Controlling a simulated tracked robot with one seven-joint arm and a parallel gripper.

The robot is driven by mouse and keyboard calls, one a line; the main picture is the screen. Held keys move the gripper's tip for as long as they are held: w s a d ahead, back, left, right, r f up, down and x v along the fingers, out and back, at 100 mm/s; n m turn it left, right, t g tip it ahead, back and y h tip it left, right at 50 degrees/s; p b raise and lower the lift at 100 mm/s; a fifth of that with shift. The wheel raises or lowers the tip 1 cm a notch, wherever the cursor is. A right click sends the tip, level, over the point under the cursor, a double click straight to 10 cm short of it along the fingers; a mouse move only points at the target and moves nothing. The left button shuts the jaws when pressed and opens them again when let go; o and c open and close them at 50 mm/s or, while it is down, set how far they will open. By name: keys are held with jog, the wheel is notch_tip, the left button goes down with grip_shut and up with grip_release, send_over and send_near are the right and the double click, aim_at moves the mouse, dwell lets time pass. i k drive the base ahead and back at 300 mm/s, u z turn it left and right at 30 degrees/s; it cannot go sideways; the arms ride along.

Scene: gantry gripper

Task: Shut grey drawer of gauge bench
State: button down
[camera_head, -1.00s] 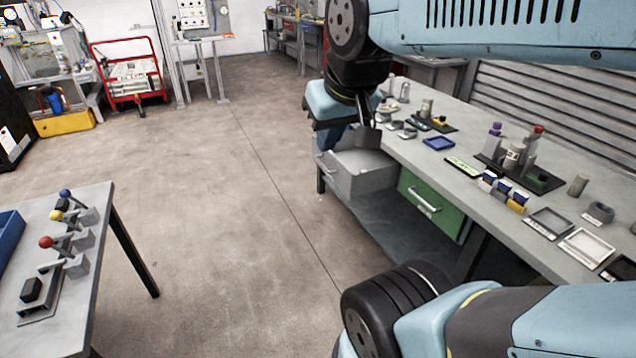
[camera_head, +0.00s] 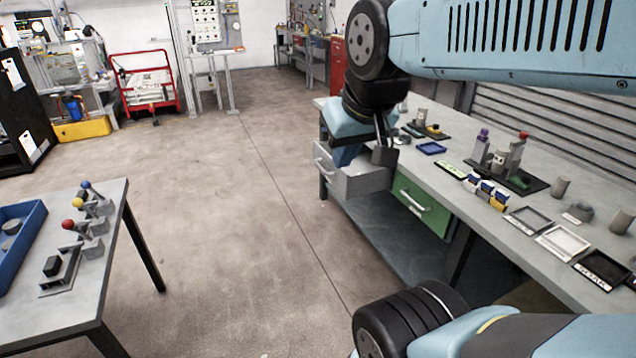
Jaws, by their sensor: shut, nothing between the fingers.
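The grey drawer (camera_head: 366,182) sticks out of the left part of the gauge bench (camera_head: 480,212), with its bar handle on the left-facing front. My gripper (camera_head: 384,154) is shut and empty. It points down over the drawer, near the drawer's bench-side end. Its fingers and blue body hide much of the drawer's inside and rim, and I cannot tell whether they touch it. The green drawer (camera_head: 420,207), to the right of the grey one, sits in the bench front.
The bench top carries blocks, trays and a dark fixture (camera_head: 510,175) close to the arm. A lever table (camera_head: 95,290) stands at left, with a blue tray (camera_head: 30,245). The floor between is clear. A red cart (camera_head: 150,90) stands far back.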

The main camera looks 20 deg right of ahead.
aim_at(348, 185)
jog(key=z, duration=0.1)
jog(key=i, duration=0.95)
jog(key=u, duration=0.05)
